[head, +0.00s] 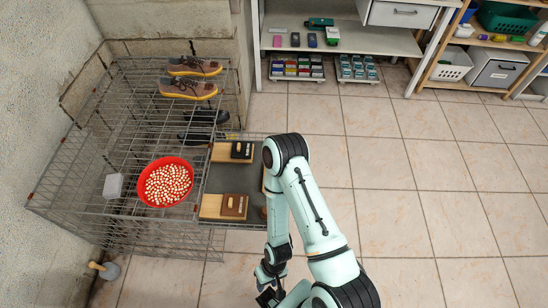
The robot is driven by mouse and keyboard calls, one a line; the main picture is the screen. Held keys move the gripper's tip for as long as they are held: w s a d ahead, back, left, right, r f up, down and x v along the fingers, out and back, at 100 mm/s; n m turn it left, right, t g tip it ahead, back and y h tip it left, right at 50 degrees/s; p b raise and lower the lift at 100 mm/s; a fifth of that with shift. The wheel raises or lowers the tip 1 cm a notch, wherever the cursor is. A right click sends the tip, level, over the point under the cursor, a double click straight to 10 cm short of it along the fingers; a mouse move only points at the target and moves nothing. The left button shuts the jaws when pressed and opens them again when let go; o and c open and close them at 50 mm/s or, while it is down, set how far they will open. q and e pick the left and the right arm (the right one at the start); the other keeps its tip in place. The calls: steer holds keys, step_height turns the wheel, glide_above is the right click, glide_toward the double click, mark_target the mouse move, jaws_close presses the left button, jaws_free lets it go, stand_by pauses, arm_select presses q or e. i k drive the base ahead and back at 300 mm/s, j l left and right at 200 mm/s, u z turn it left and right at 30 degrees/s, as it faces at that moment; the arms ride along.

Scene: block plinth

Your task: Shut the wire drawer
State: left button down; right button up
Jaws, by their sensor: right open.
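The wire drawer (234,136) sticks out to the right from a wire rack (112,225), so it stands open. Its dark floor (232,176) carries wooden boards (209,206) with a black item (242,150) and a brown item (234,205) on them. My right arm passes over the drawer's right edge and hides part of its front. My right gripper (268,296) is low in the picture, below the drawer and apart from it. It is open, with no object visible in it; its fingers are small and partly cut off. My left gripper is not in view.
On the rack are a red bowl of pale pieces (168,182), shoes (188,87) and a clear box (113,186). A plunger-like thing (105,269) is on the floor at lower left. Shelves (345,40) stand at the back. The tiled floor (430,190) on the right is clear.

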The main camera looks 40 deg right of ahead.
mark_target(226, 174)
steer(key=k+l+z, duration=0.2)
steer(key=l, duration=0.3)
steer(key=l+z, duration=0.2)
steer(key=l, duration=0.3)
steer(key=l+z, duration=0.2)
steer(key=l, duration=0.35)
steer(key=i+j+u, duration=0.15)
steer(key=j, duration=0.65)
steer(key=k, duration=0.05)
